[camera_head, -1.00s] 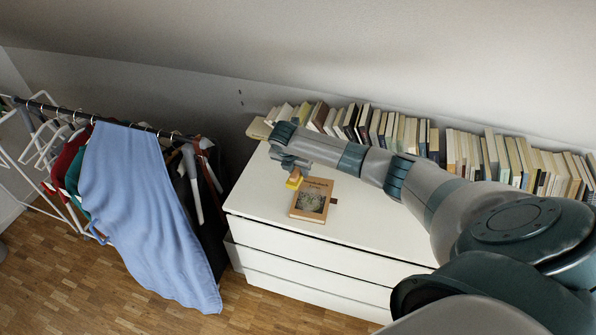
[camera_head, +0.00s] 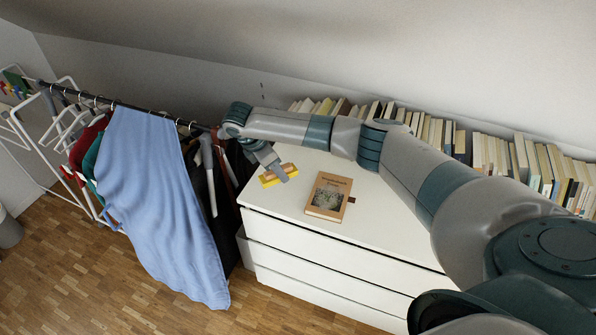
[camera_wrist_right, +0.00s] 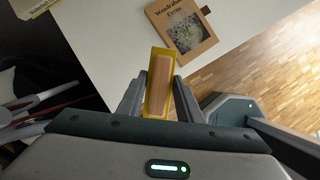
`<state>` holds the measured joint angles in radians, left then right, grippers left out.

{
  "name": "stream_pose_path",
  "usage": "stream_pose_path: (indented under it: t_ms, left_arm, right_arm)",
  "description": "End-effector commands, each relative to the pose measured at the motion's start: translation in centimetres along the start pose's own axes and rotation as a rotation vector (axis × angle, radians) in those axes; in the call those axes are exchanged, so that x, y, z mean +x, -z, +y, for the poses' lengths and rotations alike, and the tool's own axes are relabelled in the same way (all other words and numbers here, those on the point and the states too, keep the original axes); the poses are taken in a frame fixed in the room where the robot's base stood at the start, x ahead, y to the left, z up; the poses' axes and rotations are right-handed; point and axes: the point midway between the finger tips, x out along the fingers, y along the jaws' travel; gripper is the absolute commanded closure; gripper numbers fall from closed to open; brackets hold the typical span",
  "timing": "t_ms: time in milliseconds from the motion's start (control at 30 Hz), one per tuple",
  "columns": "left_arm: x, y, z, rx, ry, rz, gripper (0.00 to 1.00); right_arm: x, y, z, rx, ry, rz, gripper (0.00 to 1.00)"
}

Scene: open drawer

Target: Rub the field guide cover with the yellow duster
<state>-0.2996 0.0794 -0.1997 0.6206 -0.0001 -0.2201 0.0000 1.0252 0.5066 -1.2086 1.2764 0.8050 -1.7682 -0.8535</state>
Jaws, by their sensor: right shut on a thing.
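The field guide (camera_head: 328,196) lies flat on the white dresser top, a tan book with a dark picture on its cover; it also shows in the right wrist view (camera_wrist_right: 183,30). The yellow duster (camera_head: 268,180) has a wooden back, which shows between the fingers in the right wrist view (camera_wrist_right: 159,84). My right gripper (camera_head: 283,174) is shut on the duster, left of the book and apart from it, over the dresser's left end. Whether the duster touches the dresser top is hard to tell. My left gripper is not in view.
The white dresser (camera_head: 300,233) has free top around the book. A row of books (camera_head: 440,135) stands along its back. A clothes rack with a blue cloth (camera_head: 150,200) stands to the left, close to my right wrist.

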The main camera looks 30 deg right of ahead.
Motion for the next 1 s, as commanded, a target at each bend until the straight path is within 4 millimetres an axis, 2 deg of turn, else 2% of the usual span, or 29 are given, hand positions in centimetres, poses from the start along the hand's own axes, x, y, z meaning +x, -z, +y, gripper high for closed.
stream_pose_path:
  t_ms: [33, 200, 500, 700, 1000]
  left_arm:
    - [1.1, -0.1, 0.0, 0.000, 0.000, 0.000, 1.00]
    - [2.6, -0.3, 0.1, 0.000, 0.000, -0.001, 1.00]
    - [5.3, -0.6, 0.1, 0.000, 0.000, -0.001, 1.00]
    - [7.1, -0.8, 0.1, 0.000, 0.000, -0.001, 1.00]
    - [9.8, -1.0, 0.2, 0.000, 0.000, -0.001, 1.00]
  right_arm:
    - [-0.6, 1.1, -0.2, 0.054, 0.019, -0.001, 0.86]
    - [-3.0, 3.8, -2.2, 0.262, 0.106, -0.001, 0.86]
    - [-5.9, 7.0, -7.2, 0.616, 0.254, 0.001, 0.86]
    - [-7.2, 8.1, -11.2, 0.849, 0.352, 0.002, 0.86]
    - [-8.4, 8.3, -18.2, 1.199, 0.497, 0.003, 0.86]
